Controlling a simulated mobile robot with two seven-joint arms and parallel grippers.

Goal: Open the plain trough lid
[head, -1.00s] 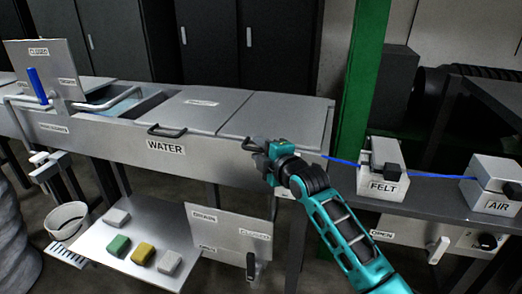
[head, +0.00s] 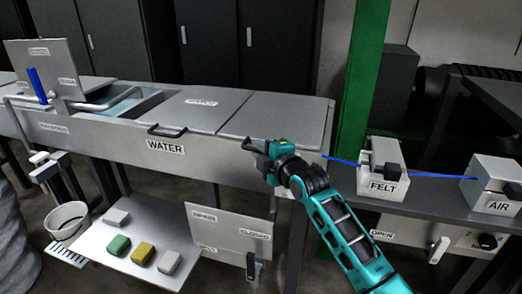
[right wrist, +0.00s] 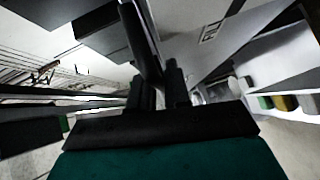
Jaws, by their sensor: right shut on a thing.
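The plain trough lid (head: 282,117) is the unlabelled grey panel at the right end of the trough; it lies flat and closed. My right gripper (head: 254,146) is at its front edge, shut on the lid's dark handle. The gripper hides most of the handle in the head view. In the right wrist view a dark handle bar (right wrist: 140,42) runs up from between the fingers (right wrist: 155,92). My left gripper is not in view.
A labelled lid (head: 197,104) with its own handle lies closed to the left, above the WATER label. A panel (head: 45,65) stands upright at far left. A green post (head: 362,80) and the FELT box (head: 383,168) with a blue cable stand at right.

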